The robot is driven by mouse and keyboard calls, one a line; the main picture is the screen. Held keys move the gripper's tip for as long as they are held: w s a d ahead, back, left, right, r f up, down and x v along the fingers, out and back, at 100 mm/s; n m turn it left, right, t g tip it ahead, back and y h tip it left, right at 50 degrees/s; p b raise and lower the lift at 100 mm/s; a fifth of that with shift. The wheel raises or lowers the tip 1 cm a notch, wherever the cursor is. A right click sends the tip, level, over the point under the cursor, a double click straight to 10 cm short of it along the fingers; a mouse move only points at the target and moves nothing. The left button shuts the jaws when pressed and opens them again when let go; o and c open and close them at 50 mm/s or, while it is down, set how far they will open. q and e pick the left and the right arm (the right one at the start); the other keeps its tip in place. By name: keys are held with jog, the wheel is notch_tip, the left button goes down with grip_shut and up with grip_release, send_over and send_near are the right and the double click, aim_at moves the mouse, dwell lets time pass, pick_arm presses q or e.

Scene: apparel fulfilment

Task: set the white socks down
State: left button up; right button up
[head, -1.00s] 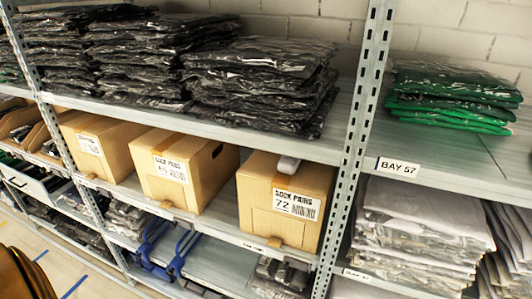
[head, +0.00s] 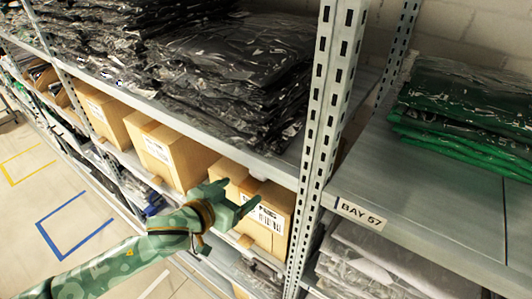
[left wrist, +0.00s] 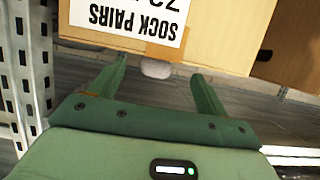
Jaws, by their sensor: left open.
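My left gripper (head: 238,194) is green and reaches in from the lower left in the head view, in front of the nearest sock-pairs carton (head: 276,204). Its two fingers are open and apart in the left wrist view (left wrist: 160,76). A small white rounded thing, likely the white socks (left wrist: 156,69), shows between the fingertips at the carton's top edge; I cannot tell whether either finger touches it. The carton's label (left wrist: 128,18) is upside down in the left wrist view. My right gripper is not in view.
The shelf above, with black bagged garments (head: 235,75), sits close over the cartons. A slotted metal post (head: 322,130) stands right of the nearest carton. A second carton (head: 170,155) stands to its left. Green bagged garments (head: 470,110) lie on the right shelf.

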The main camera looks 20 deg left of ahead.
aim_at(256, 181)
pick_arm(q)
jog(key=w+d, duration=0.1)
jog(key=w, duration=0.3)
jog(key=w+d, duration=0.1)
jog(key=w, duration=0.2)
jog(key=shift+d+r+p, duration=0.1)
jog(key=shift+d+p, duration=0.2)
jog(key=shift+p, duration=0.1)
jog(key=w, duration=0.1)
jog(key=w+d, duration=0.1)
jog(key=w, duration=0.3)
jog(key=shift+d+p, duration=0.3)
jog(key=shift+d, duration=0.05)
jog(key=shift+w+d+f, duration=0.1)
jog(key=shift+f, duration=0.15)
jog(key=c, duration=1.2)
jog(key=shift+r, duration=0.1)
